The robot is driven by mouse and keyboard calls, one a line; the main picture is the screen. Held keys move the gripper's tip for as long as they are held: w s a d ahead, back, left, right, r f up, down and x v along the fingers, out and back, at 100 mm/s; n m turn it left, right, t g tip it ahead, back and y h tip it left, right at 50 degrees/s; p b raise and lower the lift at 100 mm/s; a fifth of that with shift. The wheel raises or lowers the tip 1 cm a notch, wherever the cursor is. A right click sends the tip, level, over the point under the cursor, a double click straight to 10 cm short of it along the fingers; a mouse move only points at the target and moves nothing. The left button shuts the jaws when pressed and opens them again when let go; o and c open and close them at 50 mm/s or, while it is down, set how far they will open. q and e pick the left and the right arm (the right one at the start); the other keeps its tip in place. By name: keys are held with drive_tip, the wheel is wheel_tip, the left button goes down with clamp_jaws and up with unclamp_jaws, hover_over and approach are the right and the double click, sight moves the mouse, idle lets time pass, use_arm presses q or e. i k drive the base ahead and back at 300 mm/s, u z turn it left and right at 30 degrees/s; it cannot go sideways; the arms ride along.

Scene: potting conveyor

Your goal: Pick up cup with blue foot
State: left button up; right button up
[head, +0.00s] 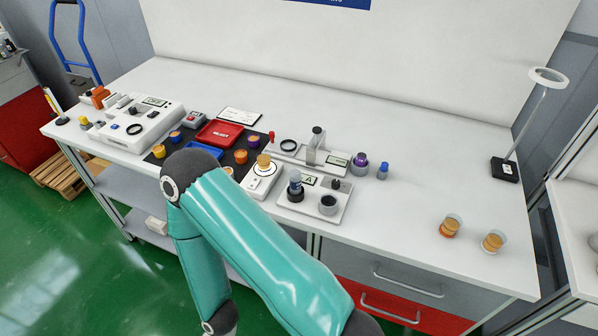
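Several small cups stand on the white bench. On the black mat at left, one cup (176,137) shows blue and orange; I cannot tell whether the blue is its foot. Another cup (158,152) on the mat looks orange and dark, and an orange one (240,156) stands right of my arm. Two clear cups with orange or amber contents stand at the right front, one (450,226) left of the other (494,242); no blue foot shows on them. My teal arm crosses the lower middle and hides part of the mat. Neither gripper is in view.
A red tray (220,133) and a white console (140,125) are at left. A white round-topped device (262,179) and a grey station (314,203) stand mid-bench. A ring lamp (547,78) is at right. The right-hand bench top is mostly clear.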

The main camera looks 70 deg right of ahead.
sight(263, 158)
drive_tip(key=z, duration=0.05)
drive_tip(key=k, duration=1.5)
drive_tip(key=z, duration=0.6)
drive_tip(key=i, duration=1.05)
drive_tip(key=u, duration=0.05)
